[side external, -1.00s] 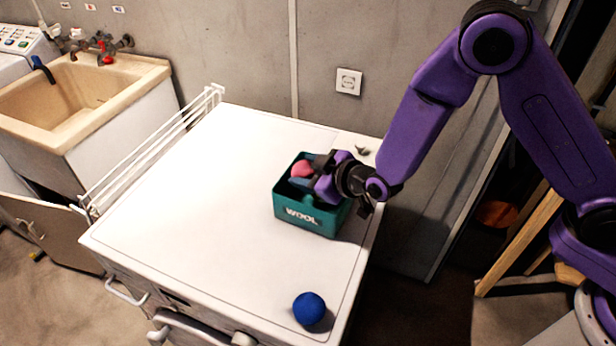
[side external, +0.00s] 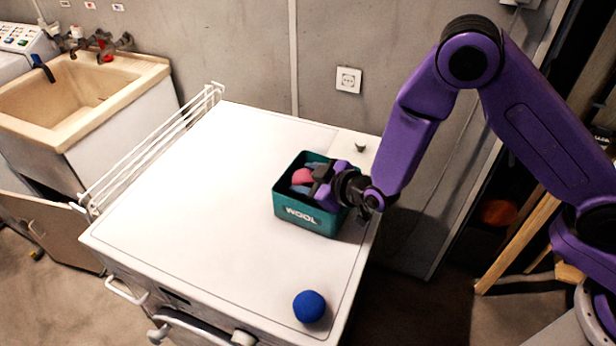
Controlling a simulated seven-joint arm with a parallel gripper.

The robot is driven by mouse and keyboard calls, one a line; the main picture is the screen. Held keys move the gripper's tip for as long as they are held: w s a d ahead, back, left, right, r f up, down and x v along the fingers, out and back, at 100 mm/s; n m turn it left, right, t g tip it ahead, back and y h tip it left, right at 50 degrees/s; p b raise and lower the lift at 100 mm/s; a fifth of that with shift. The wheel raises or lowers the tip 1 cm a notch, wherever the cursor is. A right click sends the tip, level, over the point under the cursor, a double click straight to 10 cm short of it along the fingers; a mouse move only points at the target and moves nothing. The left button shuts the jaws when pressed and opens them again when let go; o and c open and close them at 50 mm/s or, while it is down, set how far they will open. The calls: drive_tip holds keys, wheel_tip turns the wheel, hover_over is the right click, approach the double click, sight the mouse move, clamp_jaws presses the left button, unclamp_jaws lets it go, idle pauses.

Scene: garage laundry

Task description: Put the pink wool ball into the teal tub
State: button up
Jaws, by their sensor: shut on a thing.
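The teal tub (side external: 308,216), marked "WOOL", stands on the white machine top near its right edge. The pink wool ball (side external: 302,175) shows at the tub's opening, with its lower part hidden by the tub and the gripper. My gripper (side external: 313,181) reaches into the tub's opening from the right, its fingers shut on the pink ball. Some blue things show inside the tub behind and beside the ball; their shape is partly hidden.
A blue ball (side external: 309,307) lies on the white top (side external: 200,210) near the front right corner. A small grey thing (side external: 360,147) lies behind the tub. A white rack (side external: 150,150) runs along the left edge. The top's middle and left are clear.

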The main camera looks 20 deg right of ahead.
drive_tip(key=o, duration=1)
drive_tip(key=shift+r, duration=0.5)
drive_tip(key=v, duration=1.2)
drive_tip(key=shift+s, duration=0.1)
